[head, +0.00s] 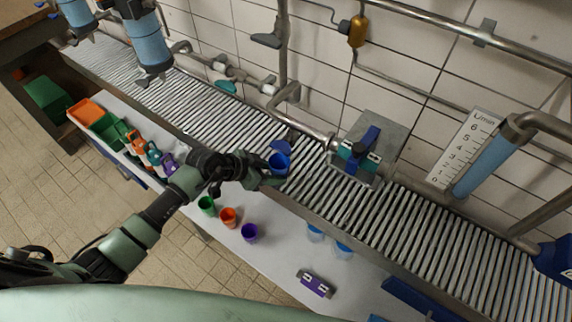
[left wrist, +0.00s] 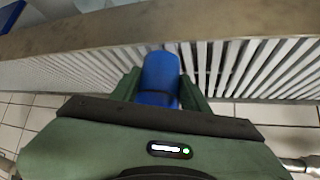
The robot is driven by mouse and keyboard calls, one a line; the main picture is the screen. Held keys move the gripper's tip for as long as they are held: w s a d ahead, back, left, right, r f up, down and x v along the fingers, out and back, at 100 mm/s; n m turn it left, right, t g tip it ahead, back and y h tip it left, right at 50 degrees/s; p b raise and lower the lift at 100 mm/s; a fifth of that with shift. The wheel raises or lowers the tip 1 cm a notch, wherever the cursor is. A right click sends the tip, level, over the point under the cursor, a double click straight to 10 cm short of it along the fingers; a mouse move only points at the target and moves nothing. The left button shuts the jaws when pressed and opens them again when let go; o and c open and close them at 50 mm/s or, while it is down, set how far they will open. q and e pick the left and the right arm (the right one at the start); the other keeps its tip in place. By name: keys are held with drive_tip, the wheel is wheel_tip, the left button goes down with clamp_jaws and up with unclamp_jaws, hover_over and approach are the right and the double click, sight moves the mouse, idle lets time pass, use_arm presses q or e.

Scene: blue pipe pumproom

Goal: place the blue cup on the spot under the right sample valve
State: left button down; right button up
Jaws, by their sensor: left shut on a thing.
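The blue cup (head: 279,165) is held at the end of my left arm, over the ribbed grating. My left gripper (head: 268,172) is shut on it. In the left wrist view the blue cup (left wrist: 160,76) sits between the two green fingers of the gripper (left wrist: 160,92), above the grating slats. A blue valve-like handle (head: 281,147) shows just behind the cup. I cannot tell which fitting is the right sample valve, and no marked spot is clear. My right gripper is not in view.
Green (head: 207,205), orange (head: 229,217) and purple (head: 250,232) cups stand on the white shelf in front of the grating (head: 420,222). A grey box (head: 370,146) with blue and teal parts is right of the held cup. Pipes run along the tiled wall.

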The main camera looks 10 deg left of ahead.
sight(286, 165)
use_arm(q)
drive_tip(key=w+d, duration=0.3)
drive_tip(key=shift+w+d, duration=0.2)
drive_tip(key=shift+w, duration=0.1)
drive_tip(key=shift+s+a+f, duration=0.1)
drive_tip(key=shift+s+f, duration=0.05)
drive_tip(key=shift+f, duration=0.2)
drive_tip(key=c, duration=0.7)
unclamp_jaws()
drive_tip(key=p+v, duration=0.1)
drive_tip(key=v, duration=1.1)
drive_tip(key=shift+r, duration=0.1)
